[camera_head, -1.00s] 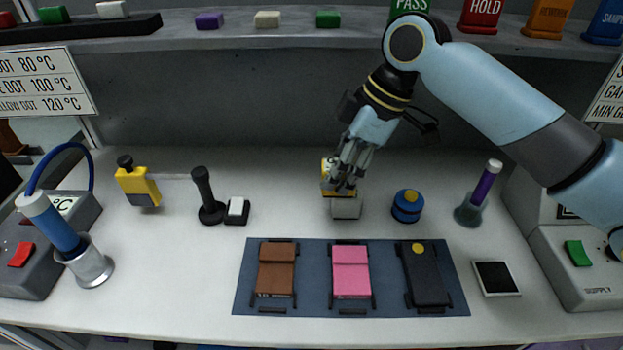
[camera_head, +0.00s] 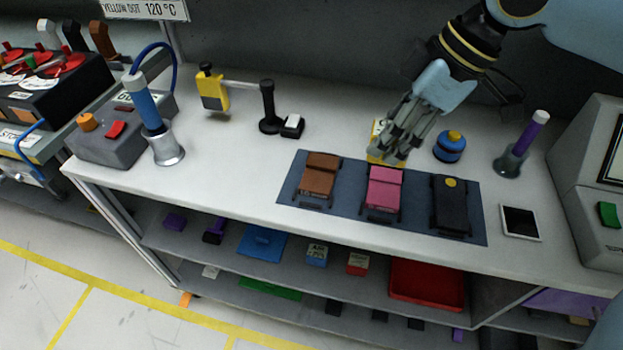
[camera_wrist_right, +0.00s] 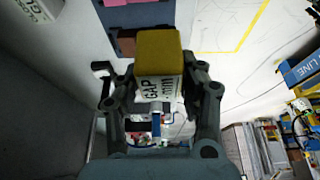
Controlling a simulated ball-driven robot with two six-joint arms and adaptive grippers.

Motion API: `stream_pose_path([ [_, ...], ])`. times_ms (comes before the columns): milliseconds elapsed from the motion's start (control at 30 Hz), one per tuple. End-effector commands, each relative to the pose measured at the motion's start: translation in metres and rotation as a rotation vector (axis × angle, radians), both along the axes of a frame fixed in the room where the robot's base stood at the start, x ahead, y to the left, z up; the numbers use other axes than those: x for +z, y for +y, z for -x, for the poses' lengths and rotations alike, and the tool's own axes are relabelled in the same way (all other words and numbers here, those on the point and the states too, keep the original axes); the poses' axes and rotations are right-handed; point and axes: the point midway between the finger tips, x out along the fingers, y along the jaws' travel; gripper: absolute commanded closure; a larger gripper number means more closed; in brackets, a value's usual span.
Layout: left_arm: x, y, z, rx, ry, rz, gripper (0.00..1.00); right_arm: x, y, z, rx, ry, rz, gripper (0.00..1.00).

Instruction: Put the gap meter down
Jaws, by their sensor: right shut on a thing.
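The gap meter is a small block with a yellow face and a white label; in the head view its yellow end (camera_head: 387,160) shows below my right gripper (camera_head: 401,148). The right wrist view shows the gap meter (camera_wrist_right: 158,65) between the two fingers of that gripper (camera_wrist_right: 160,88), its label reading GAP and mm. My right gripper is shut on it. In the head view the block overlaps the back edge of the dark blue mat (camera_head: 330,190), behind the pink module (camera_head: 384,188). I cannot tell whether it touches the bench. My left gripper is not in view.
A brown module (camera_head: 321,168) and a black module (camera_head: 451,200) lie on the mat. A blue pot (camera_head: 449,147) stands right of my gripper. A black-handled stamp (camera_head: 268,105) and white pad (camera_head: 292,126) stand to the left. The bench (camera_head: 335,112) between stamp and gripper is clear.

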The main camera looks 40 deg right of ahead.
Motion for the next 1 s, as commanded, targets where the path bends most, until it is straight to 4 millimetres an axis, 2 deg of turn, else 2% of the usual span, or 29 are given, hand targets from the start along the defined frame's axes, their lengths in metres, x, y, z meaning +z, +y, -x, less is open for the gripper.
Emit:
stream_pose_path([
  [67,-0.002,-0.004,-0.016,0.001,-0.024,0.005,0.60,-0.006,0.003,-0.005,-0.005,-0.003,-0.005,0.97],
  [167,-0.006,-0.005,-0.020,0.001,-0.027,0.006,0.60,-0.013,0.010,-0.017,-0.007,-0.005,-0.011,0.97],
  [400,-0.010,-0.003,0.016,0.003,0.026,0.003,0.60,-0.039,0.031,-0.059,-0.005,-0.003,-0.014,0.97],
  [600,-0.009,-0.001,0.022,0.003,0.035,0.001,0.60,-0.063,0.046,-0.093,-0.001,0.000,-0.006,0.97],
  [767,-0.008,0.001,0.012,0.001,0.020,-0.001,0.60,-0.072,0.050,-0.102,0.000,0.001,-0.003,0.97],
  [900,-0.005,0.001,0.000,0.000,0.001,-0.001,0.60,-0.092,0.050,-0.102,0.000,0.004,-0.002,0.97],
  [1000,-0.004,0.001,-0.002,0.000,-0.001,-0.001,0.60,-0.105,0.050,-0.102,0.001,0.003,-0.002,0.97],
])
